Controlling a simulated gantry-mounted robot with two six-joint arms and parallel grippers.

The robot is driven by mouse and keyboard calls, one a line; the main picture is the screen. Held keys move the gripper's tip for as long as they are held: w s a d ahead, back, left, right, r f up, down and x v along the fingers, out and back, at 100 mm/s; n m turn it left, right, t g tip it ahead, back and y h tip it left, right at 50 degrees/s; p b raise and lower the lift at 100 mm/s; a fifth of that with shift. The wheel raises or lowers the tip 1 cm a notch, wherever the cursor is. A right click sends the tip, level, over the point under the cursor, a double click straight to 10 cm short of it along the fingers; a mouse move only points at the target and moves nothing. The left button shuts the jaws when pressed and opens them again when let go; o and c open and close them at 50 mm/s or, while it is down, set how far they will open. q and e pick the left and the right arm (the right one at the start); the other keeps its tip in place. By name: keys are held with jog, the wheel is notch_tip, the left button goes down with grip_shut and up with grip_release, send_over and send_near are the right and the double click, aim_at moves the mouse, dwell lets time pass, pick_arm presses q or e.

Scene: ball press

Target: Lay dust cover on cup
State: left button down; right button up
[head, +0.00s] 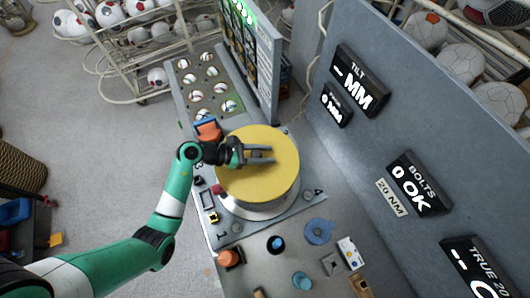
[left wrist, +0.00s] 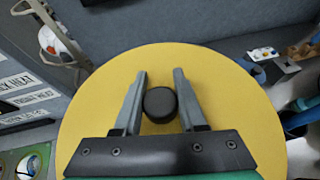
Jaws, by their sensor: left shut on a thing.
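The dust cover is a big round yellow disc (head: 257,182) with a black knob (left wrist: 160,103) at its middle. In the head view it lies over a round grey metal cup (head: 262,212), whose rim shows only along the lower edge. The cover hides the rest of the cup, and I cannot tell whether the two touch. My left gripper (head: 262,154) reaches in from the left above the disc. My right gripper is not in view.
A tray of several balls (head: 198,92) stands behind the cover. A grey panel with displays (head: 420,184) rises at the right. Small parts, including a blue flanged piece (head: 319,231) and a blue cup-shaped piece (head: 302,281), lie on the bench in front.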

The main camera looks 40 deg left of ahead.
pick_arm(q)
jog(key=shift+f+b, duration=0.45)
jog(key=shift+f, duration=0.25)
jog(key=shift+c, duration=2)
grip_release()
jog(key=v, duration=1.1)
jog(key=shift+s+a+r+p, duration=0.15)
jog(key=shift+s+p, duration=0.1)
jog(key=shift+p, duration=0.15)
